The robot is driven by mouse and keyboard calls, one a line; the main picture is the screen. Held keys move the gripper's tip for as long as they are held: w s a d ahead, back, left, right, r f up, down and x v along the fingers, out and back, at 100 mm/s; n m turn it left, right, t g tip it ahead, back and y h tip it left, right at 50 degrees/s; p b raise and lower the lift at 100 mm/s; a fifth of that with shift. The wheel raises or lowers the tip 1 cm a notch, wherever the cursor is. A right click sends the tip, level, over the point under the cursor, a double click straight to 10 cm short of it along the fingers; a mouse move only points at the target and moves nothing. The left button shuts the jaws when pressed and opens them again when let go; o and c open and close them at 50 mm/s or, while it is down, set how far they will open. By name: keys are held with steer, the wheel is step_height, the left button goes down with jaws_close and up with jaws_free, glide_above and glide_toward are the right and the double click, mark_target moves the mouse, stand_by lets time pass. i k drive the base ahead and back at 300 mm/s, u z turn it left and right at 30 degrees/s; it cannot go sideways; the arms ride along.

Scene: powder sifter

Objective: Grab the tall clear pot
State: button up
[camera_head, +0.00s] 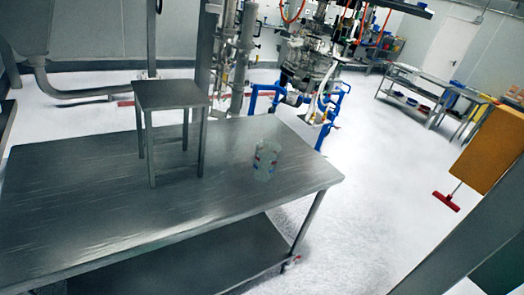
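A tall clear pot (266,160) stands upright on the steel table (90,215), towards its right end. It is see-through, with small red and blue marks on its side. Nothing covers it in this view. My gripper does not show in the picture, so its state cannot be seen. The pot stands some distance ahead of the camera.
A small steel stool (172,95) stands on the table, left of the pot. Blue-framed machinery (315,85) is behind the table. An orange-yellow panel (492,150) and a red floor squeegee (446,201) are at the right. White floor right of the table is clear.

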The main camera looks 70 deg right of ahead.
mark_target(265, 161)
steer(key=z, duration=0.6)
steer(key=i, duration=1.25)
steer(key=z, duration=0.9)
steer(key=k, duration=0.85)
steer(key=z, duration=0.25)
steer(key=i, duration=0.9)
steer(key=u, duration=0.1)
